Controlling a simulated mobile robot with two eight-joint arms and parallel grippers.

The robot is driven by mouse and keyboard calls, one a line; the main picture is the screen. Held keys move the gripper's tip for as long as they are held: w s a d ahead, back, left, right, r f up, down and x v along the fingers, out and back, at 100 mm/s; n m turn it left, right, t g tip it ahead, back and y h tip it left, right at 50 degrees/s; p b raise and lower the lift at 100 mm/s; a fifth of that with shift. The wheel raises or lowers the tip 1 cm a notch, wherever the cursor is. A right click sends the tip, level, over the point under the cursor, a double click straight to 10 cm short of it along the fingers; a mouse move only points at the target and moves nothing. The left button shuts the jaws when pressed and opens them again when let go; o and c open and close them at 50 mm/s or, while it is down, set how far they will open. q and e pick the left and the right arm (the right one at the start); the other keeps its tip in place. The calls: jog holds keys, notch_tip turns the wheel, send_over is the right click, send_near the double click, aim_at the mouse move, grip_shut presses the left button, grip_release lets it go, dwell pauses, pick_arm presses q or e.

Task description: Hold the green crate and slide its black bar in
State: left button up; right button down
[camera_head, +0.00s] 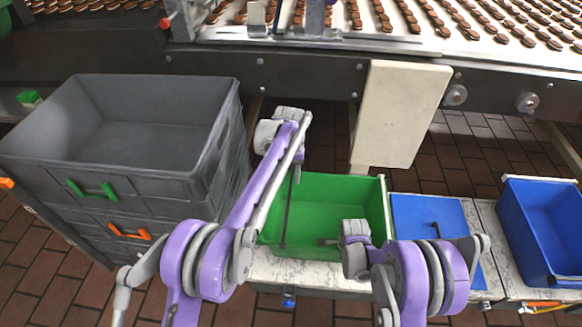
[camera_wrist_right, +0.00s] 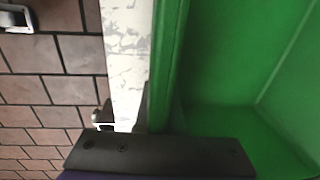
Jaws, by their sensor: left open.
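The green crate (camera_head: 345,200) stands on a pale worn surface at the centre, its open top facing up. A thin dark line, which looks like the black bar (camera_head: 286,212), runs along its left side. My left gripper (camera_head: 297,175) points down at the crate's far left corner, open. My right gripper (camera_head: 328,241) is low at the crate's front wall. In the right wrist view its dark finger part (camera_wrist_right: 160,152) lies across the green wall (camera_wrist_right: 168,70). Whether it is shut on the wall is hidden.
Grey stacked crates (camera_head: 110,165) stand at the left. A blue crate (camera_head: 545,225) stands far right. A cream panel (camera_head: 400,110) rises behind, below the conveyor (camera_head: 420,45).

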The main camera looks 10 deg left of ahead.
jog(key=c, duration=0.9)
grip_release()
jog(key=shift+r, duration=0.1)
jog(key=shift+s+r+p, duration=0.15)
jog(key=shift+r+p, duration=0.7)
jog(key=shift+r, duration=0.65)
jog(key=shift+s+r+p, duration=0.2)
jog(key=shift+r+p, duration=0.6)
jog(key=shift+r, duration=0.65)
jog(key=shift+s+r+p, duration=0.15)
jog(key=shift+r+p, duration=0.7)
jog(key=shift+r, duration=0.65)
jog(key=o, duration=0.6)
